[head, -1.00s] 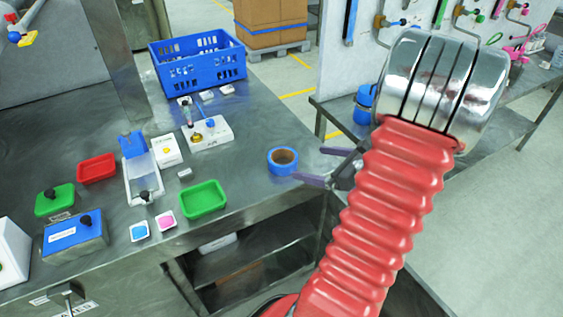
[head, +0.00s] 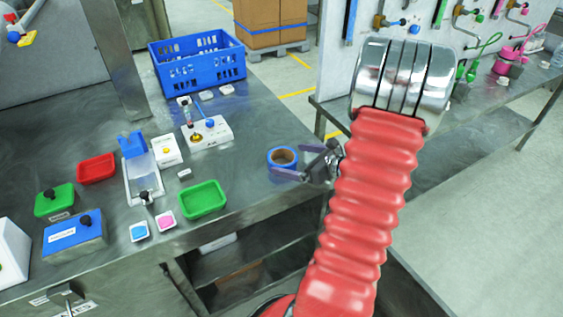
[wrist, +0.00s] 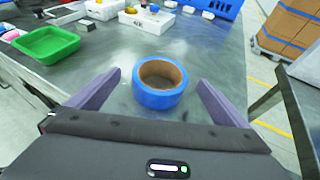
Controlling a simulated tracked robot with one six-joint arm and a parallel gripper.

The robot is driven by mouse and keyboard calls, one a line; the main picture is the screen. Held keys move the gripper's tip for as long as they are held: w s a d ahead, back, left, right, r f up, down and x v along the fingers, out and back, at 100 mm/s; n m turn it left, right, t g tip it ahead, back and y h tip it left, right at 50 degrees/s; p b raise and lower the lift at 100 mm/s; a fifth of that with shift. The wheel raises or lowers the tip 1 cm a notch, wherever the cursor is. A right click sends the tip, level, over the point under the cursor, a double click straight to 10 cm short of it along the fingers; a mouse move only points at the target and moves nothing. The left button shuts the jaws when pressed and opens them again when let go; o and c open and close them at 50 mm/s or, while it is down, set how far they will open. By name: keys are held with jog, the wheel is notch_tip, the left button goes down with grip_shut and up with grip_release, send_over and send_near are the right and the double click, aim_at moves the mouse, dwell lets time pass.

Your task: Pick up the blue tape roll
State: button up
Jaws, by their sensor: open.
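The blue tape roll (head: 283,157) lies flat on the metal table near its right edge, its brown core facing up. In the wrist view the tape roll (wrist: 158,84) sits ahead of my gripper (wrist: 160,98), roughly centred between the two spread purple fingers. In the head view my gripper (head: 298,162) is open at the roll's right side, with one finger in front of the roll and the other close to its right side. I cannot tell whether either finger touches it. Nothing is held.
A green tray (head: 203,200) stands left of the roll. A white block with a brass knob (head: 208,134) and a blue crate (head: 198,64) stand behind it. The table's right edge is close to the roll. Bare tabletop lies between roll and crate.

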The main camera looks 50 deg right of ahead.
aim_at(274, 155)
jog(key=shift+x, duration=2.65)
jog(key=shift+f, duration=0.1)
jog(key=shift+c, duration=0.2)
jog(key=c, duration=1.2)
jog(key=shift+o, duration=0.2)
notch_tip(274, 155, up, 10)
